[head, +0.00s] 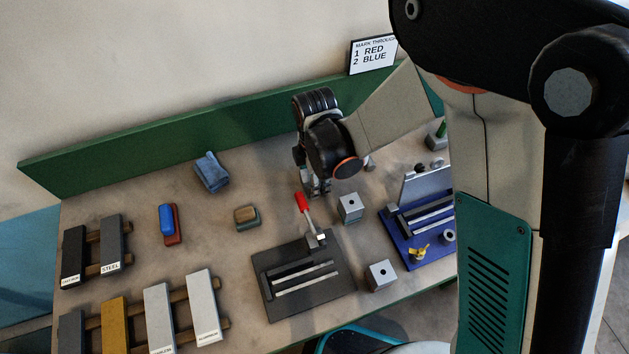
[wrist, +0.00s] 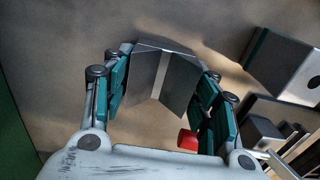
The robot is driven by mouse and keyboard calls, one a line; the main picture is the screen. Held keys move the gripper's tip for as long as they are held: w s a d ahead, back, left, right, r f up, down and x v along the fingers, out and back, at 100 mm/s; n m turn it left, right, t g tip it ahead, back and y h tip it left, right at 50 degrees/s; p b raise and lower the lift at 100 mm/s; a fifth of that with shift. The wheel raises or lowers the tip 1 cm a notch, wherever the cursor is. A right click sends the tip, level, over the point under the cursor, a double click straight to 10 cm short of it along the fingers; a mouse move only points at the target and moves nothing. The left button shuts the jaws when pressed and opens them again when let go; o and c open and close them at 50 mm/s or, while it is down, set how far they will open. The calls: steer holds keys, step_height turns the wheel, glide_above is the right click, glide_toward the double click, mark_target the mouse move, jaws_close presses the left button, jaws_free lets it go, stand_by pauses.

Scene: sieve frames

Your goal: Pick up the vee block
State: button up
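The vee block (wrist: 178,82) is a grey metal block with angled faces. In the wrist view it sits between the two finger pads of my gripper (wrist: 165,85), filling most of the space between them. I cannot tell whether both pads press on it. In the head view my gripper (head: 316,188) points down low over the back middle of the bench, and its fingers mostly hide the block. Whether the block is clear of the bench is not visible.
A slotted dark plate (head: 262,290), steel cubes (head: 350,208) (head: 381,275) and a blue tray (head: 403,258) lie nearby. A green back rail (head: 180,145) runs behind.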

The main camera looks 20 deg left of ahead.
steer(key=c, duration=0.9)
jaws_close()
steer(key=shift+r, duration=0.15)
